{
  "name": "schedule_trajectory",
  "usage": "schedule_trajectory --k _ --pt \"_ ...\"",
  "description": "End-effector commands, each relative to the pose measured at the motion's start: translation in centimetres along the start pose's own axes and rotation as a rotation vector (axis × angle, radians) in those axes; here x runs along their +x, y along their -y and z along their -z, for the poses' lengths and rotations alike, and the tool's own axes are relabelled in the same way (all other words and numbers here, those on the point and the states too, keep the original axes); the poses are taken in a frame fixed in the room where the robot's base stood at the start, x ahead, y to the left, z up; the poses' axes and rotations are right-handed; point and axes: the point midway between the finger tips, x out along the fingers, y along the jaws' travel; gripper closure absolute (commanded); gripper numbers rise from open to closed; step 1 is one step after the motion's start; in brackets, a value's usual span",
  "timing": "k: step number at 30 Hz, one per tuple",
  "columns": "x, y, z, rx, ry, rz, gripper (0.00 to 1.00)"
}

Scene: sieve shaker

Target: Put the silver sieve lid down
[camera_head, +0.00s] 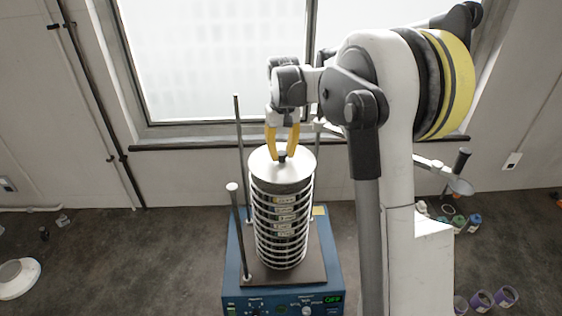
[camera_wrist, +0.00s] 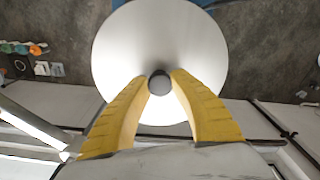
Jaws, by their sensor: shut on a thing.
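The silver sieve lid (camera_head: 298,166) is a round metal disc with a small dark knob at its middle. In the head view it is at the top of the sieve stack (camera_head: 281,220), and I cannot tell whether it rests on the stack or is slightly above it. My gripper (camera_head: 282,157) points down with its yellow fingers shut on the knob. In the wrist view the lid (camera_wrist: 160,40) fills the upper middle, and the fingertips of my gripper (camera_wrist: 160,80) are on both sides of the knob. The lid hides the stack there.
The stack stands on a blue sieve shaker (camera_head: 325,270) with upright rods (camera_head: 240,150) beside it. A window (camera_head: 215,60) is behind. Small jars (camera_head: 460,222) and purple rings (camera_head: 482,298) lie to the right. A white round object (camera_head: 18,278) is at far left.

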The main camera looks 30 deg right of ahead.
Motion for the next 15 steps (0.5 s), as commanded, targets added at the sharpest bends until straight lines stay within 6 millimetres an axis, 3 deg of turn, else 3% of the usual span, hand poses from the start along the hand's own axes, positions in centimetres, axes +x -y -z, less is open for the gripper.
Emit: schedule_trajectory --k 9,15 --pt "3.7 0.2 0.0 0.000 0.000 0.000 1.00" --pt "4.2 0.2 0.0 0.000 0.000 0.000 1.00"
